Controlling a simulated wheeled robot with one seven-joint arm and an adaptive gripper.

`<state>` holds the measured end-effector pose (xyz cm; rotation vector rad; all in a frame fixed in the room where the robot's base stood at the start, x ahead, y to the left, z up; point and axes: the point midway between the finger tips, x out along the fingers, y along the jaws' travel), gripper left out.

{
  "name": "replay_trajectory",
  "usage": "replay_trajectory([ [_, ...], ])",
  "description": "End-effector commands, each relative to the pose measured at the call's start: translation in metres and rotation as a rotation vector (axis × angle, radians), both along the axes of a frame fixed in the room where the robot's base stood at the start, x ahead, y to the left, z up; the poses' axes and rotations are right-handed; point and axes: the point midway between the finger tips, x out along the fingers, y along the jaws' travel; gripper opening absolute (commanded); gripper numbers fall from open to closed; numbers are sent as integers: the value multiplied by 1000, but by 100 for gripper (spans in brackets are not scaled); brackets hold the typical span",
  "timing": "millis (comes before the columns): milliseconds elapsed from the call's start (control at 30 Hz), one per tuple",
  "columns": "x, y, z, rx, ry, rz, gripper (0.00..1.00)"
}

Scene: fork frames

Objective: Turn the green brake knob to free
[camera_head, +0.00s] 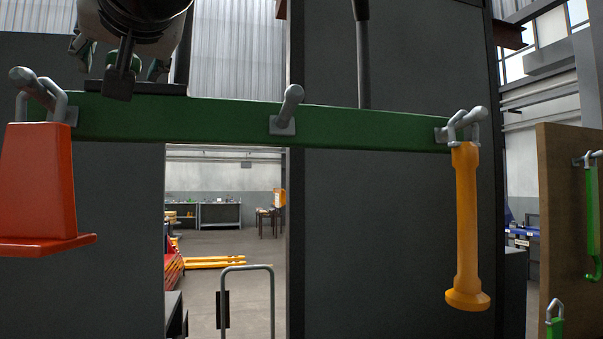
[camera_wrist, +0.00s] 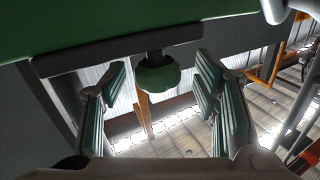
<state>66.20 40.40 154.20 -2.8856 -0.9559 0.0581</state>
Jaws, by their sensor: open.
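The green knob (camera_wrist: 158,77) shows in the wrist view on a dark stem under a dark plate at the edge of a green surface. My gripper (camera_wrist: 163,82) is open, with one finger on each side of the knob. Gaps show between the knob and both fingers, and nothing is held. In the head view my gripper (camera_head: 121,65) is at the top left, above the dark plate on the green beam. No marking of the knob's setting is readable.
The green beam (camera_head: 360,131) carries grey pegs. A red-orange hanging piece (camera_head: 38,185) is at its left end and a yellow bar (camera_head: 467,225) at its right. A dark upright rod (camera_head: 363,60) rises behind the beam. A brown board (camera_head: 562,220) stands far right.

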Motion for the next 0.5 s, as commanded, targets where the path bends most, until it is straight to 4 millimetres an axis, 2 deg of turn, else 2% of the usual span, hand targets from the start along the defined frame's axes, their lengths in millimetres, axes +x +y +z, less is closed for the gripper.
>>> replay_trajectory([
  [167, -5, -7, 5, 14, 0, 49, 56],
  [500, -53, -47, 1, 13, 0, 46, 56],
])
